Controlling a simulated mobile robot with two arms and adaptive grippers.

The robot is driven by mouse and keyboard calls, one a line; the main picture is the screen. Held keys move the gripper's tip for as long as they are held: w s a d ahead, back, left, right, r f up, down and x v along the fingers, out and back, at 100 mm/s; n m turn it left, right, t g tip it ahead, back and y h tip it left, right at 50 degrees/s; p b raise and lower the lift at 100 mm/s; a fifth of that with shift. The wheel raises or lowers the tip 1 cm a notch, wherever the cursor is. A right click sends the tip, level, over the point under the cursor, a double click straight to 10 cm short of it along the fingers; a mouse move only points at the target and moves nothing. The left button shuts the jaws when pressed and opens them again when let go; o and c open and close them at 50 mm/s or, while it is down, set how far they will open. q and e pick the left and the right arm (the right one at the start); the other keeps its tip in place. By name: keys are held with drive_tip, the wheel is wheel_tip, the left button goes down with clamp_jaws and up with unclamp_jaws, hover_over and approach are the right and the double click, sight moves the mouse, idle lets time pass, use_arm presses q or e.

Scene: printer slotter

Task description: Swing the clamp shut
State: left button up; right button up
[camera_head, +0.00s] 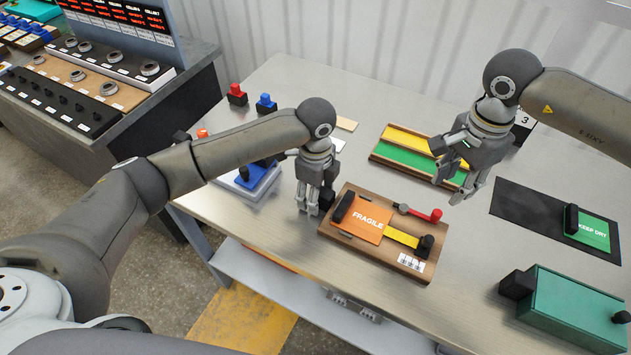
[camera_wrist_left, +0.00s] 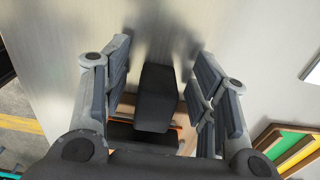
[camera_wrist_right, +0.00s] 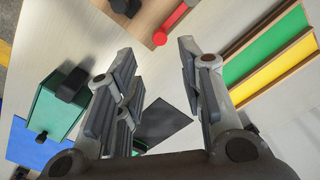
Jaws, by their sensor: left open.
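A wooden fixture (camera_head: 337,233) lies on the table and carries an orange FRAGILE plate (camera_head: 362,222) and a yellow strip (camera_head: 398,236). A grey bar with a red end (camera_head: 436,215) at its far edge looks like the clamp; it angles out past the plate. My left gripper (camera_head: 314,211) points down at the fixture's left end, open. In the left wrist view a black block (camera_wrist_left: 155,98) shows between its fingers; contact cannot be told. My right gripper (camera_head: 455,190) is open and empty above the table, right of the red end (camera_wrist_right: 160,38).
A yellow and green tray (camera_head: 410,150) stands behind the fixture. A black mat (camera_head: 525,205) with a green KEEP DRY plate (camera_head: 592,232) and a green box (camera_head: 570,312) are at right. A blue-topped device (camera_head: 250,178) stands left. Bare table separates fixture and box.

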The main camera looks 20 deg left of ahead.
use_arm(q)
drive_tip(key=shift+f, duration=0.25)
drive_tip(key=c, duration=1.2)
use_arm(e)
clamp_jaws()
drive_tip(key=s+d+m+t, duration=0.1)
drive_tip(key=s+d+m, duration=0.2)
drive_tip(key=m, duration=0.7)
drive_tip(key=s+d+m+t+y, duration=0.1)
drive_tip(key=s+d+m, duration=0.2)
drive_tip(key=s+m, duration=0.3)
drive_tip(key=shift+s+m, duration=0.15)
drive_tip(key=shift+m, duration=1.75)
